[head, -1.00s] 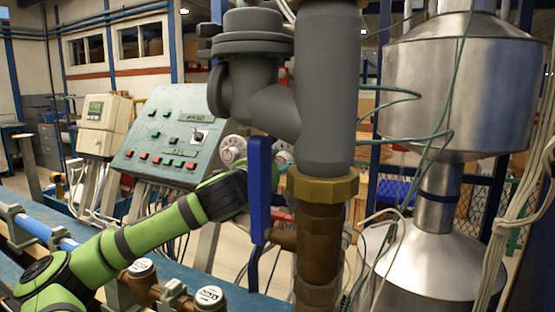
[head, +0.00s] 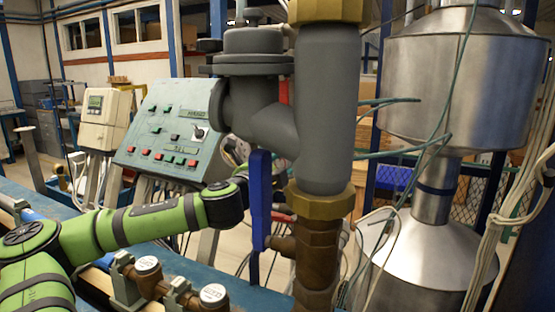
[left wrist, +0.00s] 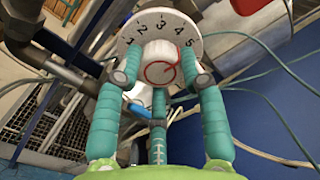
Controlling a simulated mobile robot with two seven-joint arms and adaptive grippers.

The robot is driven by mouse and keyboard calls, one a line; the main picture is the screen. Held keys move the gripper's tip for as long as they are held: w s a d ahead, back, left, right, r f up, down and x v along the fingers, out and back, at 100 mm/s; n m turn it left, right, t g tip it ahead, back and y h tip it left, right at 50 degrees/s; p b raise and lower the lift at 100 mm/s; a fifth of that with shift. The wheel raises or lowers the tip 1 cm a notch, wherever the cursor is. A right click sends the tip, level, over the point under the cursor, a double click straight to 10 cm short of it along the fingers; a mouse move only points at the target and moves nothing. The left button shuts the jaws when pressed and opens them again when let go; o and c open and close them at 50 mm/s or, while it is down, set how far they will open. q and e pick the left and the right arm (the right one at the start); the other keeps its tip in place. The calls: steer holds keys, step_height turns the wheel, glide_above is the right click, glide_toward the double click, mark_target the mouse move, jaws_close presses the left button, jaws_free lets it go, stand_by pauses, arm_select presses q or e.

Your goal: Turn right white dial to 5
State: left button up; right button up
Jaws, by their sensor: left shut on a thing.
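The white dial (left wrist: 150,33) fills the upper middle of the left wrist view, with black numbers 1 to 5 around its rim. Its white centre knob (left wrist: 155,52) carries a red ring and a short red line slanting up to the right; I cannot tell exactly which number it marks. My left gripper (left wrist: 161,80) has its teal fingers shut around the knob, one on each side and one below. In the head view, its hand is mostly hidden behind the blue lever (head: 260,200) and grey pipe. My right gripper is not in view.
A grey valve pipe (head: 325,110) with brass fittings stands close in front of the dial area. A green control panel (head: 165,130) stands behind my arm. A large metal vessel (head: 440,85) is at right. Thin green cables cross nearby.

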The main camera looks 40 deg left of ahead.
arm_select(q)
steer(key=shift+d+m+p, duration=0.1)
steer(key=shift+m+p, duration=0.35)
steer(key=shift+m, duration=0.55)
steer(key=o, duration=1.1)
steer(key=shift+d, duration=0.1)
steer(key=shift+o, duration=0.2)
steer(key=shift+s, duration=0.1)
steer(key=shift+s, duration=0.25)
steer(key=shift+v, duration=3.45)
steer(key=shift+w, duration=0.1)
